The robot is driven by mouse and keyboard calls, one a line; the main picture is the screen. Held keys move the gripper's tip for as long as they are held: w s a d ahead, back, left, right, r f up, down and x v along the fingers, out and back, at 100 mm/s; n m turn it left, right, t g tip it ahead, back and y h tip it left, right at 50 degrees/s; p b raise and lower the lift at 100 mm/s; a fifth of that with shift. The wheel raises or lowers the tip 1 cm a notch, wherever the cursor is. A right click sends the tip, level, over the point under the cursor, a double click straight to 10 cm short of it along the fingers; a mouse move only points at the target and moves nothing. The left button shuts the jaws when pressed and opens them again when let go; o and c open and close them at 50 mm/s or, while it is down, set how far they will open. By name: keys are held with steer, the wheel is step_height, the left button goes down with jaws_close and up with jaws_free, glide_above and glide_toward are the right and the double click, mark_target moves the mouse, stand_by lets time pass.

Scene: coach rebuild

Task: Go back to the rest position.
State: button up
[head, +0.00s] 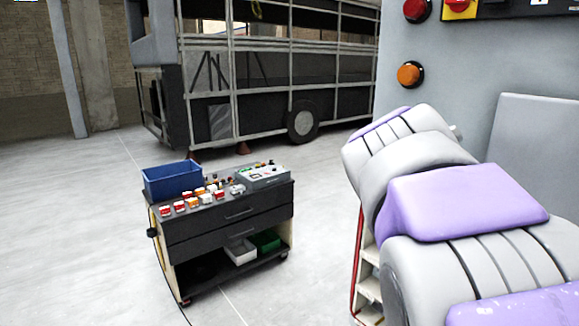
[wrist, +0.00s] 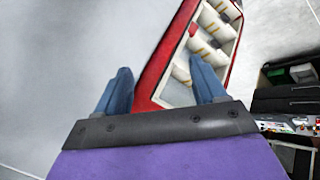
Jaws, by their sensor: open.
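My gripper (wrist: 163,88) shows in the wrist view with its two blue fingers spread apart. Nothing is between the fingers. Behind them is a red-edged case or rack (wrist: 152,88) with pale compartments. My grey and purple arm fills the right side of the head view, and the gripper itself is not visible there.
A dark tool cart (head: 230,222) stands left of centre with a blue bin (head: 173,180), several small boxes and a control box (head: 262,177) on top. A grey panel with buttons (head: 410,74) is close at right. A stripped coach (head: 270,85) stands behind. Floor at left is clear.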

steer(key=s+a+f+g+y+b, duration=0.2)
steer(key=s+a+f, duration=0.1)
steer(key=s+f, duration=0.6)
steer(key=s+a+f+n+g+y+b, duration=0.1)
steer(key=s+a+f, duration=0.3)
steer(key=s+f, duration=0.6)
steer(key=s+a+f+g+y+b, duration=0.2)
steer(key=s+a+f+y+b, duration=0.1)
steer(key=s+f, duration=0.7)
step_height(320, 180, down, 3)
steer(key=shift+s+a+r+n+g+y+b, duration=0.15)
steer(key=shift+s+a+n+g+y+b, duration=0.2)
steer(key=shift+a, duration=0.4)
steer(key=shift+w+d, duration=0.1)
steer(key=shift+w, duration=0.05)
